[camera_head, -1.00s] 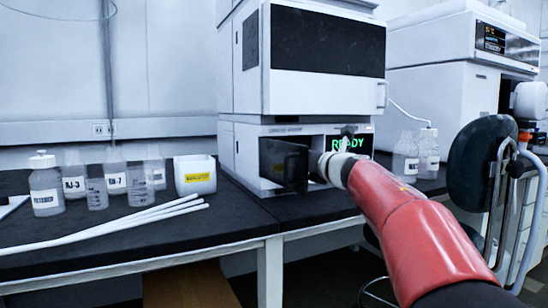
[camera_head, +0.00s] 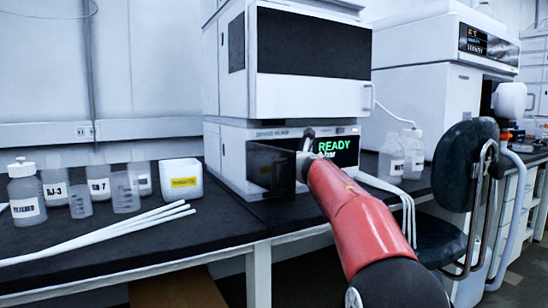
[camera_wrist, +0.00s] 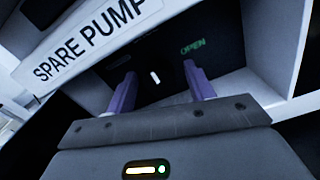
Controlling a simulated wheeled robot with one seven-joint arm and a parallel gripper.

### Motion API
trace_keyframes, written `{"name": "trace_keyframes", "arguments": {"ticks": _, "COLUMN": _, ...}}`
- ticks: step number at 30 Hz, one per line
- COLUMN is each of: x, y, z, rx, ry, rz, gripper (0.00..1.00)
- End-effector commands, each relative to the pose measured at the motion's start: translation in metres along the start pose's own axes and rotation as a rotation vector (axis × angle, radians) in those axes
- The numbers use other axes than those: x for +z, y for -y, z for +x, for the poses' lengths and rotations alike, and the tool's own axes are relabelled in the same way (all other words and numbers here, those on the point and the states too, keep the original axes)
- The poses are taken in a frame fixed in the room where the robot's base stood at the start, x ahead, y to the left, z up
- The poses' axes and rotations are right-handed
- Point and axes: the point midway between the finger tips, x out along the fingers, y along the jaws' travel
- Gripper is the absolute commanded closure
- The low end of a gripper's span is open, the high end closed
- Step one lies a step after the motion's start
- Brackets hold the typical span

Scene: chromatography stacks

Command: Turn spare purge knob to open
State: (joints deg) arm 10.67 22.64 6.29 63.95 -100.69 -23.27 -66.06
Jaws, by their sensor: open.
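The spare pump is the lower unit of the white stack (camera_head: 232,150) in the head view, with a dark door panel (camera_head: 270,167) swung out at its front. In the wrist view its "SPARE PUMP" label (camera_wrist: 88,40) is at upper left and a green "OPEN" mark (camera_wrist: 192,47) is on the dark recess. A small white line (camera_wrist: 155,77) shows between my fingers, perhaps the knob's pointer; the dark knob's outline is hard to make out. My gripper (camera_wrist: 160,72) is open, its two purple fingers pointing into the recess either side of this line. I cannot tell whether they touch the knob.
A green "READY" display (camera_head: 342,146) is right of the recess. Labelled bottles (camera_head: 27,195), a white bin (camera_head: 181,180) and white tubes (camera_head: 120,230) lie left on the black bench (camera_head: 215,225). A dark chair (camera_head: 462,165) stands at right.

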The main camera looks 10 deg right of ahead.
Motion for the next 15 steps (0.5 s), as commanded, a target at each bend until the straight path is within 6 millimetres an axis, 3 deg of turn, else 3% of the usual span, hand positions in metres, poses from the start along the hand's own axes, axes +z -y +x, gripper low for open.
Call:
{"name": "trace_keyframes", "arguments": {"ticks": 3, "x": -0.0002, "y": 0.0, "z": -0.0002, "rx": 0.0, "ry": 0.0, "rz": 0.0, "gripper": 0.49}}
{"name": "trace_keyframes", "arguments": {"ticks": 12, "x": -0.0001, "y": 0.0001, "z": -0.0004, "rx": 0.0, "ry": 0.0, "rz": 0.0, "gripper": 0.88}}
{"name": "trace_keyframes", "arguments": {"ticks": 15, "x": 0.0, "y": 0.0001, "z": -0.0004, "rx": 0.0, "ry": 0.0, "rz": 0.001, "gripper": 0.91}}
